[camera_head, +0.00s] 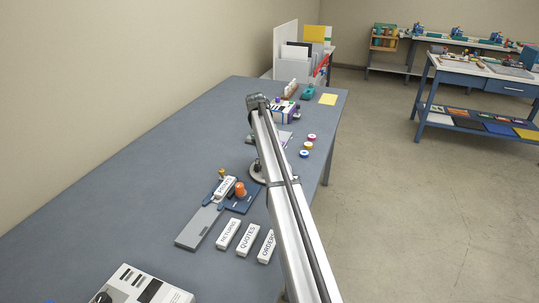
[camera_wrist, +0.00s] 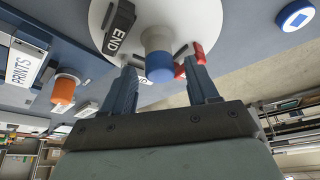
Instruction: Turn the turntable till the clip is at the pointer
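The turntable is a round white disc (camera_wrist: 211,24) at the top of the wrist view. In the head view a grey edge of it (camera_head: 256,174) shows beside my arm, which hides the rest. A grey post with a blue end (camera_wrist: 159,66) stands at the disc's middle. A red piece (camera_wrist: 198,53), perhaps the clip, sits near the disc's rim, right of the post. I cannot make out the pointer. My gripper (camera_wrist: 160,68) is open, its fingers on either side of the post, with gaps showing.
An orange knob (camera_head: 240,188) and a PRINTS block (camera_head: 224,187) stand on blue fixtures left of the turntable. Blocks marked RETURNS (camera_head: 228,234), QUOTES (camera_head: 248,239) and ORDERS (camera_head: 267,246) lie nearer. Small round pieces (camera_head: 307,145) lie right of my arm. The table's left side is clear.

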